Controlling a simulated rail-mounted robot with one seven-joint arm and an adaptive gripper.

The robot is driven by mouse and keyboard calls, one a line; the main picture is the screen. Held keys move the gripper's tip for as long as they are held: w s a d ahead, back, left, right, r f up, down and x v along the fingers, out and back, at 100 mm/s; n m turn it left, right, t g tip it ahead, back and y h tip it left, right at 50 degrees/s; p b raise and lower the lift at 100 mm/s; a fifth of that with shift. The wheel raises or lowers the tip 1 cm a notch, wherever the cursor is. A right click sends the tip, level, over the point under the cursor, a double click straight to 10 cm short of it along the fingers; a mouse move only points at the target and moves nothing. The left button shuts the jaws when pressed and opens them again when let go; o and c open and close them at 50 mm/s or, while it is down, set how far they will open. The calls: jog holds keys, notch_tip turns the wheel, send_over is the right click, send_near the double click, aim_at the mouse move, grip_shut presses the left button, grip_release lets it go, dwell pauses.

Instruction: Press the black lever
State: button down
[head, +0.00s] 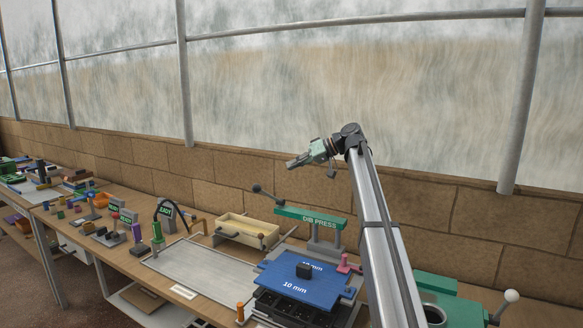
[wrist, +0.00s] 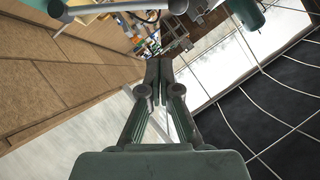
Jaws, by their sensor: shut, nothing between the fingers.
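The black lever (head: 265,193) is a dark rod with a ball end, sticking out to the left from the green head of the dib press (head: 310,218). It slants up toward its ball. My gripper (head: 290,164) is in the air above the press, beyond and a little right of the lever's ball in the head view, not touching it. Its fingers point left. In the wrist view my gripper (wrist: 159,66) has its fingers together with nothing between them. I cannot tell for sure which part in the wrist view is the lever.
A blue board (head: 285,281) with a black block (head: 304,270) lies under the press. A metal tray (head: 200,262) and a cream box (head: 246,230) stand to the left. A green machine with a white-balled handle (head: 510,296) is at right. A brick wall (head: 440,210) runs behind.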

jog(key=p, duration=0.2)
send_over(269, 195)
jog(key=s+d, duration=0.1)
jog(key=d, duration=0.1)
notch_tip(269, 195, down, 4)
jog(key=r, duration=0.1)
jog(key=f, duration=0.1)
jog(key=s+a+f, duration=0.1)
jog(key=f, duration=0.1)
jog(key=shift+s+a+f+p, duration=0.35)
jog(key=shift+s+f, duration=0.05)
jog(key=shift+s+a+f+b, duration=0.15)
jog(key=shift+s+f+b, duration=0.2)
jog(key=shift+b, duration=0.15)
